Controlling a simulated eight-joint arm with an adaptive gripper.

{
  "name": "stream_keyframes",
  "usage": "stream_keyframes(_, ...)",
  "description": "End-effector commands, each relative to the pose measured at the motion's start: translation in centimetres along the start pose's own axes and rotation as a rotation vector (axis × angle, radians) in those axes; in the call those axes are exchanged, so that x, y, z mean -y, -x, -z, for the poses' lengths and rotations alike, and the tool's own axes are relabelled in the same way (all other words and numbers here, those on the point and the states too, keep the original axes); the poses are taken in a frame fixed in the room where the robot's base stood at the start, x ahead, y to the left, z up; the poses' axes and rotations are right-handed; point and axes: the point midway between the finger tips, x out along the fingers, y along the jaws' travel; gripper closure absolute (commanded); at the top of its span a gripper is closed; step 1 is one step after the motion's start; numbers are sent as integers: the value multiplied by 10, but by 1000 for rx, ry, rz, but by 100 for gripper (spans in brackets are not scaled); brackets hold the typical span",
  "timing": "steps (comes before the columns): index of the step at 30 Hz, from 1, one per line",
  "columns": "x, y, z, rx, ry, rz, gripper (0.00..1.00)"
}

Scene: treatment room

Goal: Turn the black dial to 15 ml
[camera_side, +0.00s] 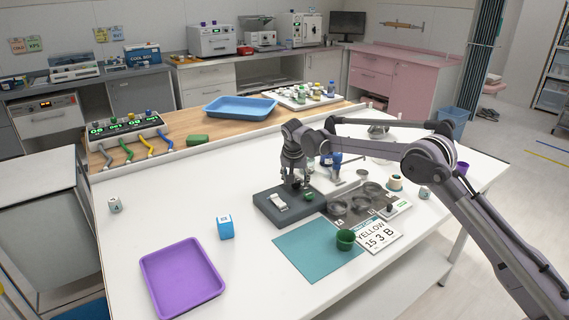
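My gripper (294,182) points down just above a dark grey box (262,205) on the white table. The box carries a pale part (279,203) and a small green part (309,196) on top. The fingers are small and dark, so I cannot tell whether they are open or touch anything. No black dial can be made out clearly; the gripper covers the back of the box. A white card (381,236) in front reads "YELLOW 15 3 B". No millilitre scale is legible.
A teal mat (302,256) with a green cup (345,240) lies in front. Dark round dishes (338,207) stand right of the box. A blue-and-white block (226,228) and purple tray (182,280) are left. The table's left part is mostly clear.

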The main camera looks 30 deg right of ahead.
Motion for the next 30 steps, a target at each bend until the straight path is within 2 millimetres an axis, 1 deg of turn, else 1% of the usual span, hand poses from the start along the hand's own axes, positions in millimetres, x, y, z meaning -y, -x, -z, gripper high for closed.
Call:
stream_keyframes(4,0,3,0,0,0,0,48)
stream_keyframes(7,0,11,0,0,1,0,48)
stream_keyframes(11,0,32,0,0,0,0,48)
stream_keyframes(18,0,80,0,0,2,1,48)
stream_keyframes(21,0,96,0,0,0,0,48)
stream_keyframes(25,0,111,0,0,0,0,48)
stream_keyframes(30,0,120,0,0,0,0,48)
